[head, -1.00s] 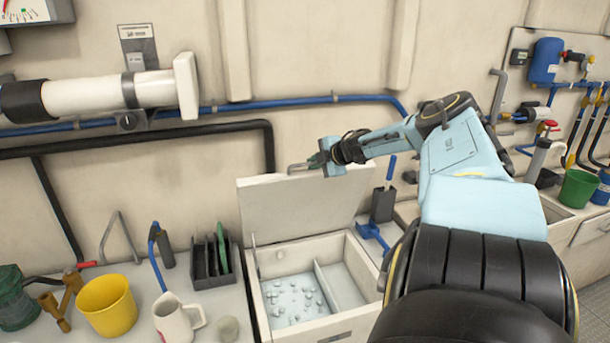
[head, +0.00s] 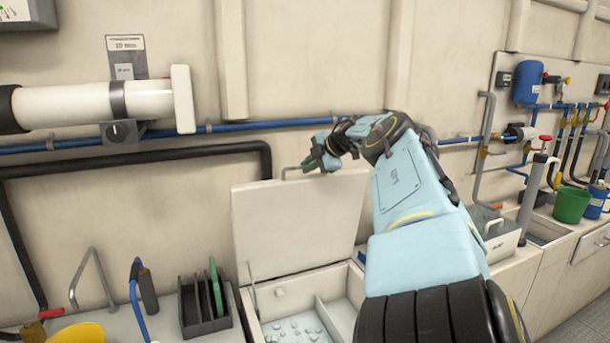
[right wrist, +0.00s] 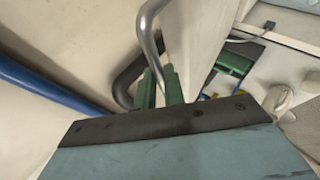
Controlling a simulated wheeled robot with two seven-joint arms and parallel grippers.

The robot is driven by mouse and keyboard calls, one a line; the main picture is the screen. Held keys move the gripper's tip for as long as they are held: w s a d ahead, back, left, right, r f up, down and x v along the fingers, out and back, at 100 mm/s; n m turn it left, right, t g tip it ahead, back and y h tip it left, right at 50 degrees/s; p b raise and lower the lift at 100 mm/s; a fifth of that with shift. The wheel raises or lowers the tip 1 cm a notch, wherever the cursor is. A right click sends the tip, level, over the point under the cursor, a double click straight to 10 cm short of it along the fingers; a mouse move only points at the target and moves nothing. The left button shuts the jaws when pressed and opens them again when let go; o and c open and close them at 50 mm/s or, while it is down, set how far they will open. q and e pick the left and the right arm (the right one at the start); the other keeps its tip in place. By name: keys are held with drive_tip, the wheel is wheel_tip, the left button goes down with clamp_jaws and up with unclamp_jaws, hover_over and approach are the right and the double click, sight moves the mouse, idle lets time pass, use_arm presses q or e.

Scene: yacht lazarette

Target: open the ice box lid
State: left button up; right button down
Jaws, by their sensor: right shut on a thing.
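The ice box lid (head: 298,222) is a pale panel standing raised, close to upright, at the back of the ice box (head: 352,283). The box is open, with small ice pieces (head: 290,329) and a divider inside. A metal handle sits at the lid's top edge. My right gripper (head: 313,163) is at that edge, shut on the handle. In the right wrist view, the green fingers (right wrist: 158,88) close around the bent metal handle (right wrist: 150,35). The lid's edge runs beside them. My left gripper is not in view.
A dark rack (head: 205,308) with upright items stands left of the box. A blue pipe (head: 250,125) and a black pipe (head: 120,157) run along the wall behind. A green bucket (head: 572,204) stands at the right. My right arm hides part of the counter.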

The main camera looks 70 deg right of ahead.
drive_tip(key=shift+d+r, duration=0.15)
drive_tip(key=shift+r, duration=0.1)
drive_tip(key=c, duration=1.5)
unclamp_jaws()
drive_tip(key=shift+s+r, duration=0.1)
drive_tip(key=v, duration=1.3)
drive_tip(key=shift+a, duration=0.2)
